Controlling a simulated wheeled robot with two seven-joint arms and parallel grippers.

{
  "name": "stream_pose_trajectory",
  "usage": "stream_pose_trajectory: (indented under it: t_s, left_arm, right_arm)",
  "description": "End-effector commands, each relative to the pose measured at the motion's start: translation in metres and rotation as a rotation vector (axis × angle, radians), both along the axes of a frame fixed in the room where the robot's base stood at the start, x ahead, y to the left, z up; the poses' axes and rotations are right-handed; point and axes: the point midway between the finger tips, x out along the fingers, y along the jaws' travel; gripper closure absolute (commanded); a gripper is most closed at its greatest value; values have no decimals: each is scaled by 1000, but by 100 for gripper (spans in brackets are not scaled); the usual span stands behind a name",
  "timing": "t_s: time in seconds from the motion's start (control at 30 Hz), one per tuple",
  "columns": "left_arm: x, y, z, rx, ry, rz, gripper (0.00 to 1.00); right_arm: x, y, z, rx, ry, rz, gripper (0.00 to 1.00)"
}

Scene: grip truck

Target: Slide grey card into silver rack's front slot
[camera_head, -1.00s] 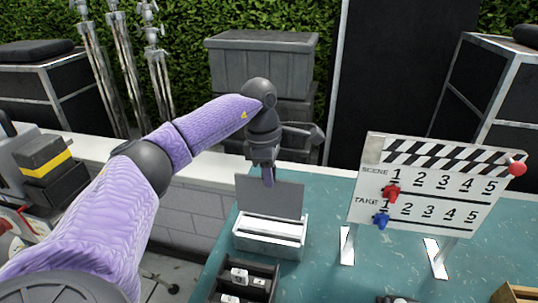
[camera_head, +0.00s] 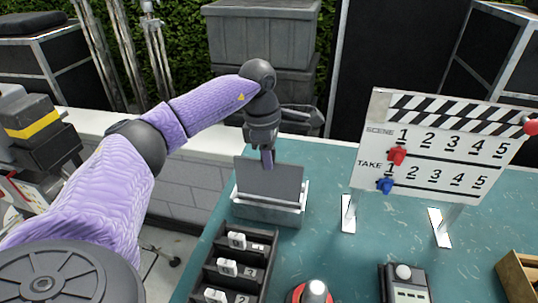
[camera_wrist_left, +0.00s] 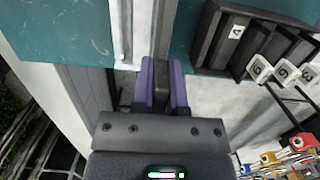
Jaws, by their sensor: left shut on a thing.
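The grey card (camera_head: 270,184) stands upright at the silver rack (camera_head: 266,214) in the head view. My left gripper (camera_head: 267,160) is shut on the card's top edge from above. The card's lower edge lies along the rack's front part, with the rack's front wall below it; I cannot tell how deep it sits in the front slot. In the left wrist view the purple fingers (camera_wrist_left: 163,88) are close together beside the pale rack (camera_wrist_left: 143,30), and the card is seen nearly edge-on and hard to make out. My right gripper is not in view.
A black tray (camera_head: 221,250) with numbered tags stands just in front of the rack. A clapperboard (camera_head: 440,145) with red and blue pegs stands to the right. A red-based object (camera_head: 312,292) and a dark device (camera_head: 404,284) are nearer. The teal tabletop (camera_head: 330,240) is clear between them.

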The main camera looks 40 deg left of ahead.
Motion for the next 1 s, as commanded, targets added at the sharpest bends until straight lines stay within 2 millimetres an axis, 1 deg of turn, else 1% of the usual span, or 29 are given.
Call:
stream_pose_trajectory:
  t_s: [0.2,0.47,0.63,1.0]
  left_arm:
    - [0,0,2,0,-1,0,100]
    - [0,0,1,0,0,0,100]
    - [0,0,1,0,0,0,100]
    - [0,0,-3,0,1,0,100]
  right_arm:
    - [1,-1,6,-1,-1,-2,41]
    - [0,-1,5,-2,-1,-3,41]
    - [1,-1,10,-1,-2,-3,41]
    - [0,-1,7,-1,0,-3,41]
